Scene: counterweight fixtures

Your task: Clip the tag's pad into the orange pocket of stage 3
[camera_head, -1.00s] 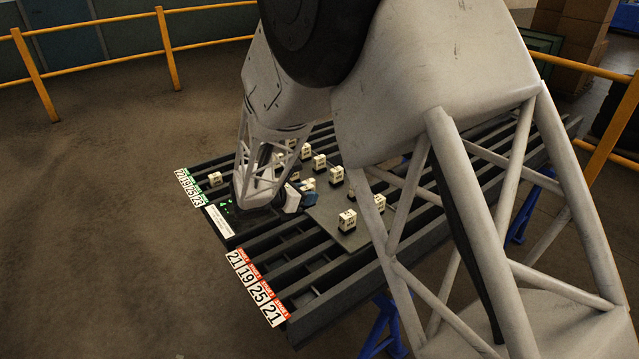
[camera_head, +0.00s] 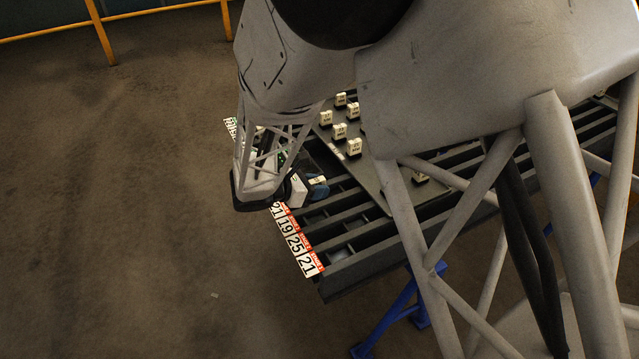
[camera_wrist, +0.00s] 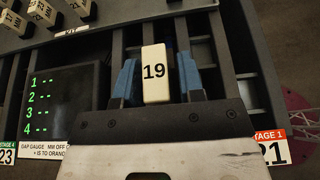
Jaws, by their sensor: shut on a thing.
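The tag (camera_wrist: 155,85) is a white block marked 19, upright in the wrist view between the two blue fingers of my gripper (camera_wrist: 157,75), which is shut on it. In the head view my gripper (camera_head: 309,189) holds the white tag (camera_head: 299,191) above the rails, beside the far end of the orange label row. That row reads 21, 19, 25, 21. The wrist view shows the stage 1 label (camera_wrist: 271,147) at the right. The 25 label (camera_head: 294,242) is third from the gauge end. The pad's lower side and the stage 3 pocket's inside cannot be made out.
A dark gauge panel (camera_wrist: 50,105) with green digits 1 to 4 and dashes lies left of my gripper. A grey kit plate (camera_head: 378,182) with several white numbered blocks is behind. Dark parallel rails (camera_head: 365,245) run along the rack. Open floor lies to the left.

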